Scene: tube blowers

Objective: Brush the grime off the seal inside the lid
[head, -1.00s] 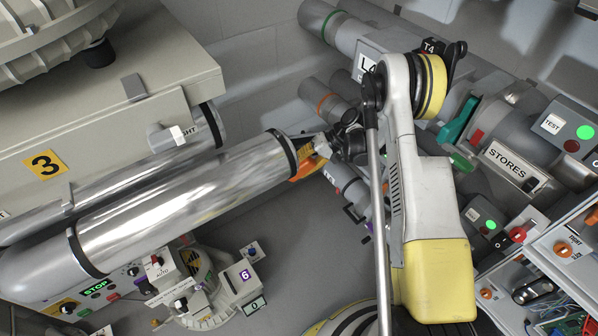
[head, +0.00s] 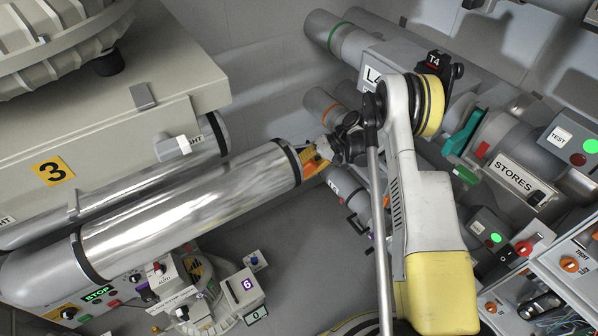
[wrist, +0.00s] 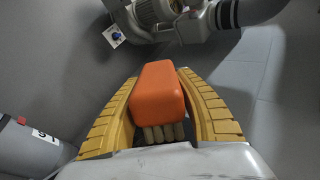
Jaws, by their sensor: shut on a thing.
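My gripper (head: 317,160) is shut on an orange brush, which shows best in the wrist view as an orange block (wrist: 158,92) with pale bristle tufts under its near edge. The yellow ribbed fingers (wrist: 158,76) flank it on both sides. In the head view the gripper is beside the black-banded right end of a long silver cylinder (head: 190,200); I cannot tell whether they touch. I cannot make out an open lid, its seal or any grime in either view.
A grey cabinet marked 3 (head: 110,150) stands at left. Pipes and a machine labelled STORES (head: 515,175) fill the right. Bare grey floor (head: 300,250) shows between the cylinder and my arm.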

